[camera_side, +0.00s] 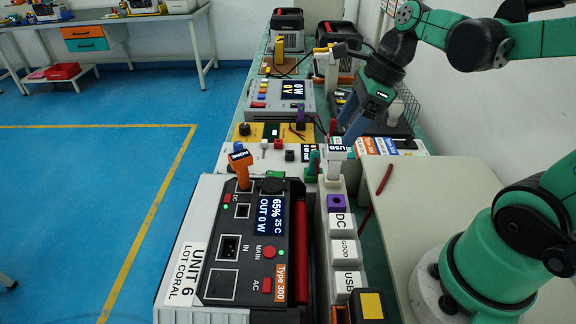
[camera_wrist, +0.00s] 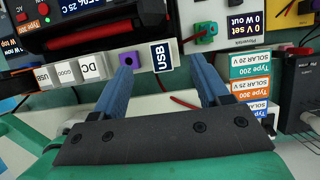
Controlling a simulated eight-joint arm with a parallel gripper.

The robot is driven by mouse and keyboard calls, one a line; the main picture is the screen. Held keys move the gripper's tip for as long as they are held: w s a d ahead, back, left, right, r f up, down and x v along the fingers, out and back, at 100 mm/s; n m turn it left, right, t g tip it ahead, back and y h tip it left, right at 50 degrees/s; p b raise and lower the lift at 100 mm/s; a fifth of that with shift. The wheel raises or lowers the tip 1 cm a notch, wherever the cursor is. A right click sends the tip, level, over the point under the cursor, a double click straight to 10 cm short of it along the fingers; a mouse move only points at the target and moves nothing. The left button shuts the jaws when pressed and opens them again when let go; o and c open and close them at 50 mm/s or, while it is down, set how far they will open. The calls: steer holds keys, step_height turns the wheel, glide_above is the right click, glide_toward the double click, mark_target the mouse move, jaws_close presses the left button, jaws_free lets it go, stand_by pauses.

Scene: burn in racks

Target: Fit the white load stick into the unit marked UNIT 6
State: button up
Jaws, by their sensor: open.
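UNIT 6 (camera_side: 187,262) is a white and dark box at the front left, with a lit screen reading 65%, 25 C and OUT 0 W. An orange stick (camera_side: 243,178) stands in its top near the DC marking. The white load stick (camera_side: 334,172), with a USB label on top, stands upright at the far end of the pale strip right of the unit. In the wrist view its USB label (camera_wrist: 161,57) shows between my fingertips. My gripper (camera_side: 349,134) is open just above and beside the stick. Contact cannot be told.
The pale strip holds a purple socket (camera_side: 337,203) and blocks marked DC (camera_side: 340,222), GOOD and USB. A red bar (camera_side: 300,240) runs along the unit's right side. Other instruments (camera_side: 278,97) crowd the bench behind. A thin red lead lies on the right.

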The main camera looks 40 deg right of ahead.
mark_target(338, 148)
step_height(338, 148, down, 2)
steer(key=shift+f, duration=0.25)
steer(key=shift+x, duration=2.6)
jaws_close()
